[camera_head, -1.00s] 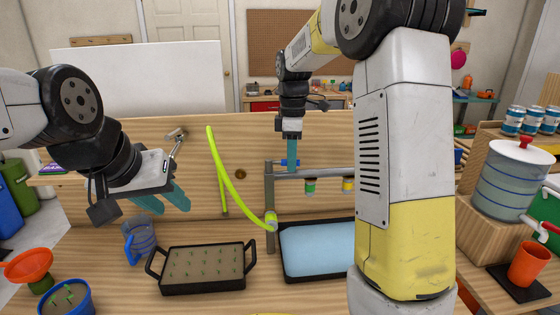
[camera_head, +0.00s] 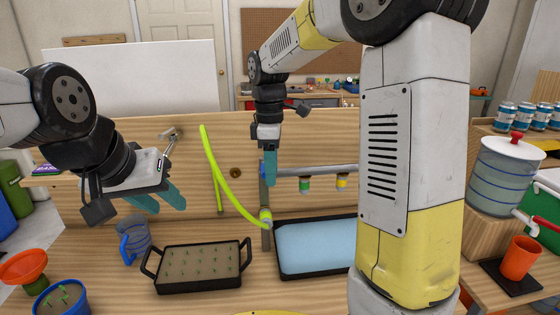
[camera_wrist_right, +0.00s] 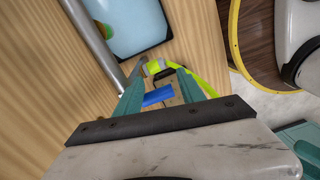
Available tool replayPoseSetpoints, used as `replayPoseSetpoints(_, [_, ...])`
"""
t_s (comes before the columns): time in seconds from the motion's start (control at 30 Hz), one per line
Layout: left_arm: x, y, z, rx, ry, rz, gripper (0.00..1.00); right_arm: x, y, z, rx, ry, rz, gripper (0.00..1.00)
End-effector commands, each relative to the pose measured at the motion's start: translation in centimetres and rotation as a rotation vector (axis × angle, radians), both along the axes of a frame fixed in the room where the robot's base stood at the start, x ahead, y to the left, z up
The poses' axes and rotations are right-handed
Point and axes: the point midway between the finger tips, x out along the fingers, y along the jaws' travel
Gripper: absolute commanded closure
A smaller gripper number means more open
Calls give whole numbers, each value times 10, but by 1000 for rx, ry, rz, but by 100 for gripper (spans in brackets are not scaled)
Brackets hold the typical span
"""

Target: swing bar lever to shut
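The grey pipe bar (camera_head: 325,170) runs level above the bench and also shows in the right wrist view (camera_wrist_right: 92,35). A blue lever (camera_wrist_right: 157,96) shows between my right fingertips in that view; in the head view my gripper mostly hides it. My right gripper (camera_head: 271,168) points down at the bar's left end, by the upright post. Its teal fingers are spread apart, one on each side of the blue lever (camera_wrist_right: 160,92); I cannot tell whether they touch it. My left gripper (camera_head: 158,200) is open and empty, high at the left.
A yellow-green hose (camera_head: 232,195) hangs left of the post. A black-rimmed tray of blue liquid (camera_head: 310,280) lies below the bar. A seedling tray (camera_head: 200,288) and a blue-handled jug (camera_head: 125,245) stand left. A drinks dispenser (camera_head: 505,180) stands right.

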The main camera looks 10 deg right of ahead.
Motion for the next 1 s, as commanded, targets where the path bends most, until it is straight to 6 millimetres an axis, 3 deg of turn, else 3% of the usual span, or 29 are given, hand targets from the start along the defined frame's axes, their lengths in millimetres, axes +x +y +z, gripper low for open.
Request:
replayPoseSetpoints(0.03, [0, 0, 0, 0, 0, 0, 64, 7, 13, 2, 23, -27, 16, 60])
replayPoseSetpoints(0.37, [0, 0, 0, 0, 0, 0, 64, 8, 14, 7, 25, -32, 15, 60])
replayPoseSetpoints(1.0, [0, 0, 0, 0, 0, 0, 64, 8, 9, 68, 19, -29, 7, 60])
